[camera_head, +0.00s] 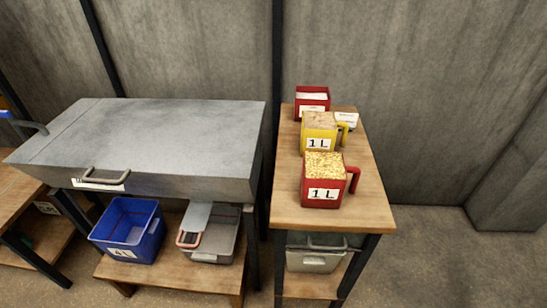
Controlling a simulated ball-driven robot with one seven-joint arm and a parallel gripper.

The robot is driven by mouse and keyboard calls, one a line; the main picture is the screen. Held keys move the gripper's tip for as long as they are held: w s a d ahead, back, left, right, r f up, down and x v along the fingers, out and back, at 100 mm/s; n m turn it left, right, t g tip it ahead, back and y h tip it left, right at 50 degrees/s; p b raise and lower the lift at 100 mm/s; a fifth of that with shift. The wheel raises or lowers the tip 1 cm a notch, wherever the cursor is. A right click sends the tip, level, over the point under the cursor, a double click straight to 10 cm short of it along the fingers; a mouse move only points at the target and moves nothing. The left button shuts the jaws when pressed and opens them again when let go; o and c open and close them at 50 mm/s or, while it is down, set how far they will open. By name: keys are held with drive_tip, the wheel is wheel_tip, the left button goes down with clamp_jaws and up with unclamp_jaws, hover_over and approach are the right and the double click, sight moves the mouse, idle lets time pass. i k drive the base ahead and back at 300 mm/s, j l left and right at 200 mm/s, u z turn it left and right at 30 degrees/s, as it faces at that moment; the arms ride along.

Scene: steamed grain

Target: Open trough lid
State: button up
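The trough (200,188) is a grey metal box on dark legs at the left, with a flat grey lid (170,130) lying closed on top. A bent metal handle (104,178) sticks out at the front left, above a white label. My gripper is not in view, so its place relative to the handle and its state do not show.
A wooden table (290,205) on the right holds a red grain-filled measure (323,180), a yellow one (319,130) and another red one (312,102). A blue bin (128,228) and a grey container (213,240) stand below the trough. Floor shows at right.

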sight(218, 138)
drive_tip(key=i+j+u, duration=0.65)
drive_tip(key=i, duration=0.1)
